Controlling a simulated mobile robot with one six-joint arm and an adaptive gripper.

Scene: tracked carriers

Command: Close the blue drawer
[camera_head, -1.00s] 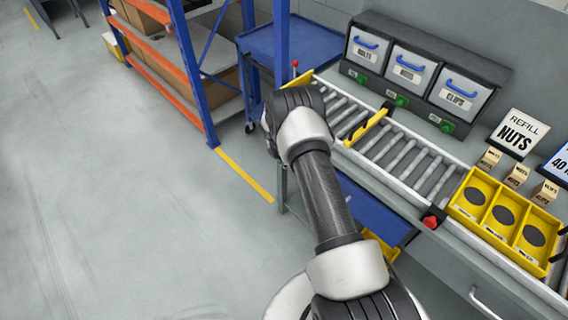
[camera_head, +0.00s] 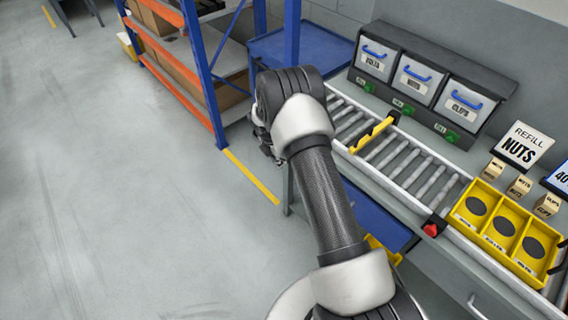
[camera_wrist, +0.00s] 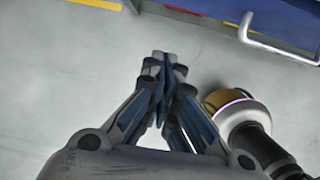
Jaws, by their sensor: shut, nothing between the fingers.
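A blue panel (camera_head: 378,212), which looks like the blue drawer, shows below the conveyor bench in the head view. It juts out from under the bench front, and my arm hides its left part. In the wrist view a blue strip (camera_wrist: 210,7) shows at the top edge; I cannot tell whether it is the same drawer. My gripper (camera_wrist: 164,60) is shut and empty, pointing down over bare floor, apart from the blue strip. In the head view my wrist mostly hides the gripper, left of the bench.
A roller conveyor (camera_head: 400,160) with a yellow bar runs along the bench. A yellow tray (camera_head: 498,222) stands at its right end. A grey handle (camera_wrist: 285,45) shows at the wrist view's upper right. A blue-orange shelf (camera_head: 205,70) stands behind. The floor at left is clear.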

